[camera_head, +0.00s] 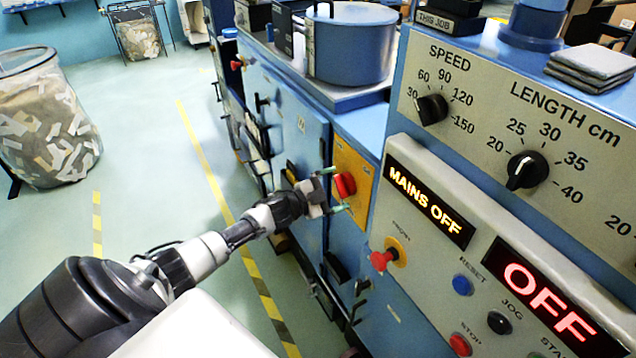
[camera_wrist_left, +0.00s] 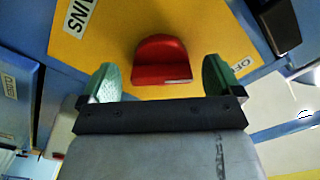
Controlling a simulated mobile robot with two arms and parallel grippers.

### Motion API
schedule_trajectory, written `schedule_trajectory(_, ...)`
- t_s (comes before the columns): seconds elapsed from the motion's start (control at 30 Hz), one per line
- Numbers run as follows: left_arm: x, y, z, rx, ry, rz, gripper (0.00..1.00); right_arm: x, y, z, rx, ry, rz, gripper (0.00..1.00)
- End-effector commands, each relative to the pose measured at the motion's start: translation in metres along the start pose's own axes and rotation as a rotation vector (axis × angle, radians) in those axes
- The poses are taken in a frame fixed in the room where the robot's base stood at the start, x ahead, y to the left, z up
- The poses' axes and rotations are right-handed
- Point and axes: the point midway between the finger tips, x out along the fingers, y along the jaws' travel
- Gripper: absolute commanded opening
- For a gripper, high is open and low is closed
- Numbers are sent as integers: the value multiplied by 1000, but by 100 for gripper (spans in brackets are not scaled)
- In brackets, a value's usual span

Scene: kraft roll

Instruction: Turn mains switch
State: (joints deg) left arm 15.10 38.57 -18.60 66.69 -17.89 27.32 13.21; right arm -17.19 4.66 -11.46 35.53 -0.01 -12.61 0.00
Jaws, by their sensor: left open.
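The mains switch is a red rotary handle (camera_head: 345,185) on a yellow plate (camera_head: 357,165) on the side of the blue machine. My left gripper (camera_head: 334,190) is open in front of it, its green-padded fingers just short of the handle in the head view. In the left wrist view the red handle (camera_wrist_left: 161,60) lies between and beyond the two fingers (camera_wrist_left: 161,80), with a gap on each side. The yellow plate (camera_wrist_left: 105,50) shows part of the words "MAINS" and "OFF". The display (camera_head: 430,205) reads "MAINS OFF". My right gripper is not in view.
A control panel to the right carries a red emergency knob (camera_head: 382,260), a blue reset button (camera_head: 462,285), a red stop button (camera_head: 460,344) and a lit "OFF" display (camera_head: 545,300). Speed (camera_head: 431,109) and length dials (camera_head: 527,170) sit above. Open floor lies left, with a wire bin (camera_head: 45,120).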

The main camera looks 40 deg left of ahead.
Motion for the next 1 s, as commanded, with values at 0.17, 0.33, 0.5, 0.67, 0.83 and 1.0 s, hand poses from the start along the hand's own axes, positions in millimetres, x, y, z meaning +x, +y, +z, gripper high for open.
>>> schedule_trajectory(0.17, -38, 3, 3, 1, -3, 5, 94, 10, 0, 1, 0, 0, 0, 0)
schedule_trajectory(0.33, -68, 3, 2, 0, -1, 4, 94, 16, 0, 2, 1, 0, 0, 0)
schedule_trajectory(0.5, -86, 2, 1, -1, -1, 2, 94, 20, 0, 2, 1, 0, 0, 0)
schedule_trajectory(0.67, -92, 0, 0, -1, 0, 0, 94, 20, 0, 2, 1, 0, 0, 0)
schedule_trajectory(0.83, -92, 0, 0, -2, 0, 0, 94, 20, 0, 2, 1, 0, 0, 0)
schedule_trajectory(1.0, -92, 0, 0, -2, 0, 0, 94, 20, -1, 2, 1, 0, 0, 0)
